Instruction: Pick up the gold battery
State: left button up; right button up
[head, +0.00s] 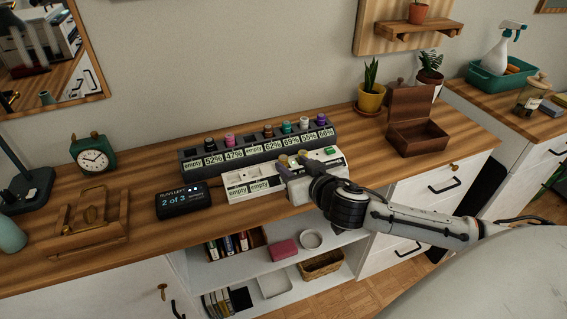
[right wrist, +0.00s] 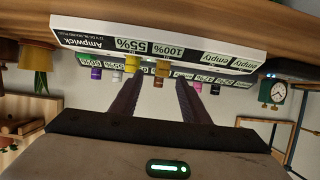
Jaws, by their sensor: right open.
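The gold battery (right wrist: 162,68) stands upright in the 100% slot of the white charger (right wrist: 85,28), which shows upside down in the right wrist view. A brighter yellow battery (right wrist: 132,63) stands beside it in the 55% slot. My right gripper (right wrist: 159,82) is open, with the gold battery appearing between its two fingers; contact cannot be told. In the head view my right gripper (head: 292,170) is over the right part of the white charger (head: 235,191) and partly hides it. The two left slots there read empty. My left gripper is not in view.
A dark charger (head: 190,166) with several coloured batteries stands behind the white one. A black display (head: 183,200) reading "2 of 3" is to the left. A yellow plant pot (head: 371,101) and an open wooden box (head: 417,136) stand to the right. Desk space at left is partly clear.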

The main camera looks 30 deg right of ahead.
aim_at(285, 161)
jog(key=x, duration=0.4)
jog(key=shift+w+a+f, duration=0.1)
jog(key=shift+w+a, duration=0.15)
grip_shut()
